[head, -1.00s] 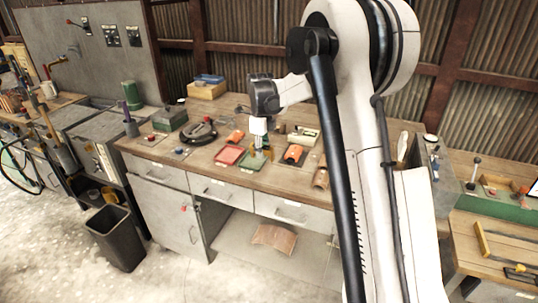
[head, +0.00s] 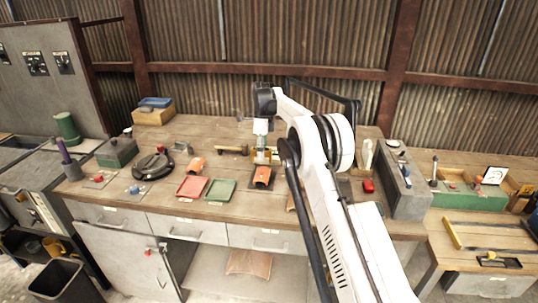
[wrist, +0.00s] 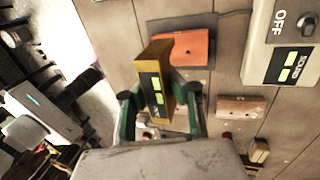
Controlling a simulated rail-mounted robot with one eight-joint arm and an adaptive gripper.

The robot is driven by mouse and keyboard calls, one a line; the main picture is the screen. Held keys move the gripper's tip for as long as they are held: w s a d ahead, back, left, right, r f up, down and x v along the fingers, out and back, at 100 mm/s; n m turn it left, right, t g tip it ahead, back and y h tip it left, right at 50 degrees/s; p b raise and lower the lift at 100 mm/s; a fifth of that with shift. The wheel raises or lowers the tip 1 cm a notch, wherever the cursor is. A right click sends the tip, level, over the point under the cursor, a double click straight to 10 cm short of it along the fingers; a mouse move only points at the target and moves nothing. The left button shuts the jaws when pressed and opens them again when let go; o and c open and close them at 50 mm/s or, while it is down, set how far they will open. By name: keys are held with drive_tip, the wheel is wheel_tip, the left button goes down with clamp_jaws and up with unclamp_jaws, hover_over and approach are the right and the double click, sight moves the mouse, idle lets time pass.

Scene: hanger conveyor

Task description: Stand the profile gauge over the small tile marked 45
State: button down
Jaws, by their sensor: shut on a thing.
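The profile gauge (wrist: 150,75) is a brass-coloured bar with a dark face and yellow-green labels. My gripper (wrist: 160,93) is shut on it, with one green finger on each side. In the head view my gripper (head: 261,148) is above the bench, just behind an orange tile (head: 262,174) on a dark pad. The wrist view shows this orange tile (wrist: 196,48) beyond the gauge, which overlaps its edge in the picture. The gauge seems raised, but its height is unclear. I cannot read a 45 on any tile.
A pale box marked OFF (wrist: 290,45) and a brownish tile (wrist: 240,110) lie close by. A red tray (head: 192,186), a green tray (head: 220,190) and another orange tile (head: 196,165) are to the left. A grey block (head: 400,185) stands at right.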

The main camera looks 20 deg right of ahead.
sight(262, 174)
drive_tip(key=shift+w+d+f, duration=0.1)
drive_tip(key=shift+d, duration=0.1)
drive_tip(key=shift+f+b, duration=0.65)
drive_tip(key=shift+f, duration=1.55)
drive_tip(key=shift+b, duration=0.45)
drive_tip(key=shift+f+b, duration=0.7)
drive_tip(key=shift+f, duration=0.4)
idle(0.4)
drive_tip(key=c, duration=1.8)
unclamp_jaws()
drive_tip(key=shift+o, duration=0.2)
drive_tip(key=shift+r, duration=0.1)
drive_tip(key=a+v, duration=0.1)
drive_tip(key=v, duration=0.6)
drive_tip(key=shift+d+r, duration=0.2)
drive_tip(key=shift+d, duration=0.3)
